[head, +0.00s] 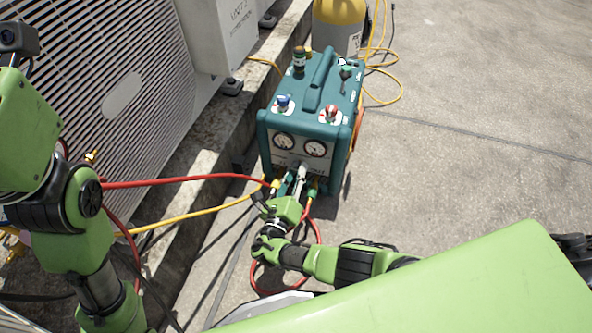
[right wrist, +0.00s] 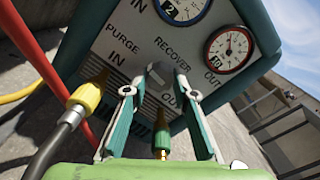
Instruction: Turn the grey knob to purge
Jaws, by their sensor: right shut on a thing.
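The grey knob (right wrist: 160,75) is on the front panel of the teal recovery machine (head: 349,88), below the two gauges. The panel reads PURGE to its left and RECOVER above it in the right wrist view. My right gripper (right wrist: 158,90) has a finger on each side of the knob and is shut on it. In the head view the right gripper (head: 298,178) is at the lower front of the machine and mostly hides the knob. Which mark the knob points to cannot be told. My left arm (head: 85,215) is at the left; its gripper does not show.
Red hose (head: 180,181) and yellow hose (head: 200,211) run left. A condenser (head: 125,95) stands left, a yellow cylinder (head: 340,12) behind. Concrete (head: 480,120) is clear at right.

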